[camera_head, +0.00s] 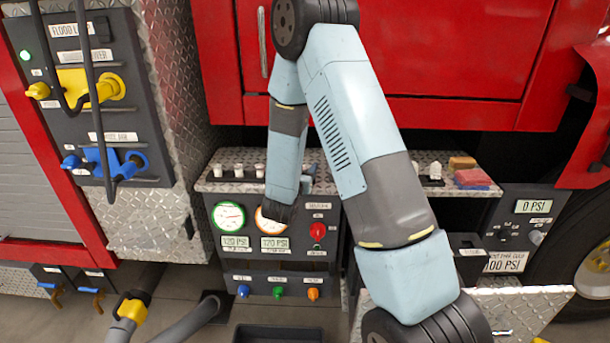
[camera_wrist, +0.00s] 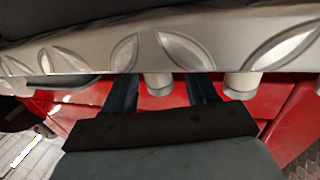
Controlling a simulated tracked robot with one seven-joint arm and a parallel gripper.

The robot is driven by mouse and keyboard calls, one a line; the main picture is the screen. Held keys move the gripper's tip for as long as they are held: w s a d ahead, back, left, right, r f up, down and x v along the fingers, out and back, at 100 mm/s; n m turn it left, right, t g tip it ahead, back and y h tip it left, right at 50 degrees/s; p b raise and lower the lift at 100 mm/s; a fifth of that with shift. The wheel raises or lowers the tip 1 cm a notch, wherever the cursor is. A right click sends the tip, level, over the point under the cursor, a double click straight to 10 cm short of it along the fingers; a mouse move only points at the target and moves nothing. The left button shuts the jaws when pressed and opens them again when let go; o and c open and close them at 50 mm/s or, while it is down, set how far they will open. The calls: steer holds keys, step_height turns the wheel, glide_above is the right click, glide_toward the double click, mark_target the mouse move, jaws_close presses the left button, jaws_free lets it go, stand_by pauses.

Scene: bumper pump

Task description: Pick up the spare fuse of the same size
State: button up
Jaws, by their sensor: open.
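Three small pale cylinders with darker tops, which look like fuses, stand in a row on the left of the metal shelf: left (camera_head: 217,171), middle (camera_head: 239,171) and right (camera_head: 260,171). Their sizes are hard to compare. In the wrist view, which looks upside down, one pale cylinder (camera_wrist: 158,84) shows in the gap between the fingers of my open gripper (camera_wrist: 162,92). Another cylinder (camera_wrist: 242,86) shows outside the right finger. I cannot tell whether the fingers touch the first one.
The diamond-plate shelf (camera_head: 232,186) sits above a gauge panel (camera_head: 232,262) with knobs and a red valve (camera_head: 317,232). Further right on the shelf are a white item (camera_head: 435,171) and red and brown blocks (camera_head: 472,178). Red truck doors (camera_head: 450,60) rise behind.

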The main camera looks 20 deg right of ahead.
steer(key=c, duration=1)
steer(key=shift+c, duration=0.2)
